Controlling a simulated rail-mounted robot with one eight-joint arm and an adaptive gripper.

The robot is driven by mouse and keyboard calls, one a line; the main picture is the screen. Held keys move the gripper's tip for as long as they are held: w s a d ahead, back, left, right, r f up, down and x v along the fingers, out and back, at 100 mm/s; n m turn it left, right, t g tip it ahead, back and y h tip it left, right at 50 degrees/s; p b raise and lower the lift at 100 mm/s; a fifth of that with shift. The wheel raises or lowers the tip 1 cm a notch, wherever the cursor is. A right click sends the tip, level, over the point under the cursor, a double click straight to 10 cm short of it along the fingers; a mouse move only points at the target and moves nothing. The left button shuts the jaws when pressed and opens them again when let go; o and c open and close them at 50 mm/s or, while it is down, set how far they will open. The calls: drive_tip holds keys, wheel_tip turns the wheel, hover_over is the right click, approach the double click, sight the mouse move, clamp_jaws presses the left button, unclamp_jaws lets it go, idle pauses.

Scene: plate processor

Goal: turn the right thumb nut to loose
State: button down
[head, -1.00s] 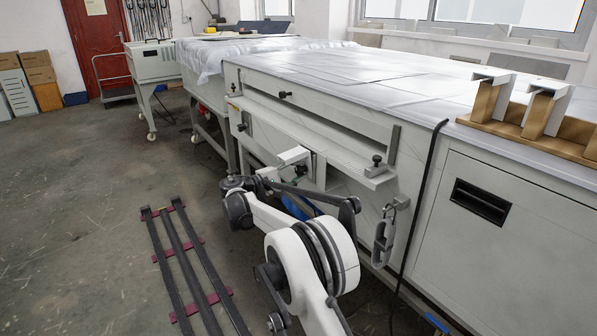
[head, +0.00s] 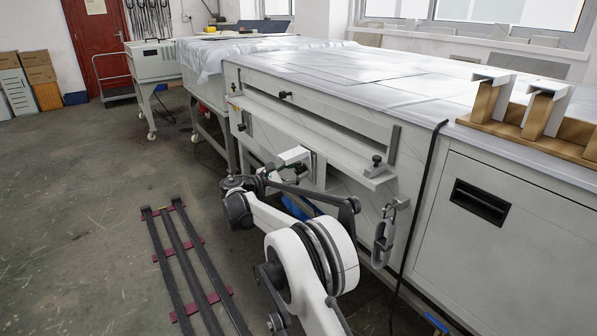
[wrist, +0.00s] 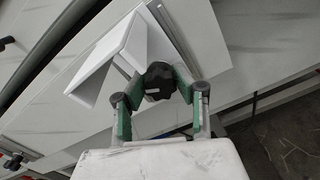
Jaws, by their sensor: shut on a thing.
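A black lobed thumb nut (wrist: 159,80) shows in the wrist view, close to a pale angled bracket (wrist: 105,52). My gripper (wrist: 156,88) is shut on this nut, with a green-padded finger on either side of it. In the head view my gripper (head: 307,162) is at the front of the long grey machine (head: 340,150), below its ledge. The held nut cannot be made out clearly there. Another black knob (head: 377,160) stands on the right end of the ledge, apart from my gripper.
More black knobs sit on the machine front, one at the upper middle (head: 286,95) and one at the left (head: 241,127). A grey shackle (head: 382,240) hangs right of my arm. A black cable (head: 421,215) runs down the front. Dark rails (head: 183,255) lie on the floor.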

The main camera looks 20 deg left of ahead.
drive_tip(key=shift+n, duration=0.7)
drive_tip(key=c, duration=1.3)
unclamp_jaws()
drive_tip(key=shift+s+a, duration=0.1)
drive_tip(key=v, duration=1.1)
drive_tip(key=shift+s+a, duration=0.2)
drive_tip(key=shift+s, duration=0.15)
drive_tip(key=shift+d, duration=0.1)
